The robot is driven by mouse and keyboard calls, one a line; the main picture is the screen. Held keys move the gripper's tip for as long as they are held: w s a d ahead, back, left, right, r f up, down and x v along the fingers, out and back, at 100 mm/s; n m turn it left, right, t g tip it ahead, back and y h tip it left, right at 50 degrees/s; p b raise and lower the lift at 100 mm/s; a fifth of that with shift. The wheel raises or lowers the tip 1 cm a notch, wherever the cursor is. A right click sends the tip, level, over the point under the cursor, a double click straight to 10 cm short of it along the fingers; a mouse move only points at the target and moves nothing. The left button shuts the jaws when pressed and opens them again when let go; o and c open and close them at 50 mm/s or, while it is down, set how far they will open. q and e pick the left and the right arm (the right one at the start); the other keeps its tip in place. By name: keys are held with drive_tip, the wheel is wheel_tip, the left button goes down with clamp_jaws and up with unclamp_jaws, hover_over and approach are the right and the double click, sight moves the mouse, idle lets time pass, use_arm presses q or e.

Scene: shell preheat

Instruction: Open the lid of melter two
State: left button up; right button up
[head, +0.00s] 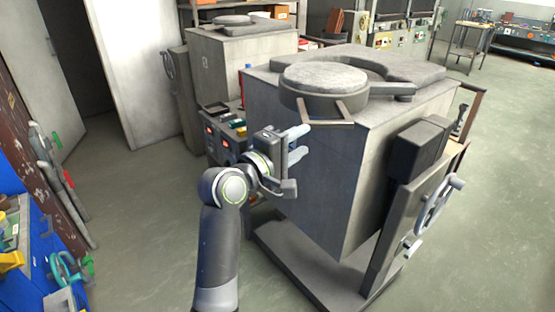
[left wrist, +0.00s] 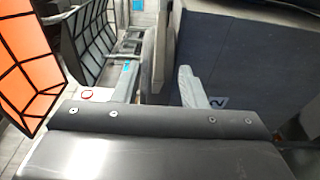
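The nearer melter (head: 320,185) is a large grey box. A mark like a 2 shows on a dark wall (left wrist: 245,65) in the left wrist view. Its round grey lid (head: 325,76) lies flat on top, within a curved raised collar (head: 405,64). An angular handle (head: 328,118) juts from the lid's front edge, and an arm or lug (head: 392,90) extends right. My left gripper (head: 297,143) is in front of the melter's left side, below and left of the handle. Its fingers are apart with nothing between them, also in the left wrist view (left wrist: 160,82). My right gripper is not in view.
A second melter (head: 240,48) stands behind left. A small control box with red displays (head: 222,137) is beside my left gripper. A handwheel (head: 438,205) sticks out at the nearer melter's right. A blue bench (head: 40,255) is at left. Floor right of the melter is clear.

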use_arm(q)
drive_tip(key=v, duration=0.6)
drive_tip(key=shift+b, duration=0.45)
drive_tip(key=shift+s, duration=0.1)
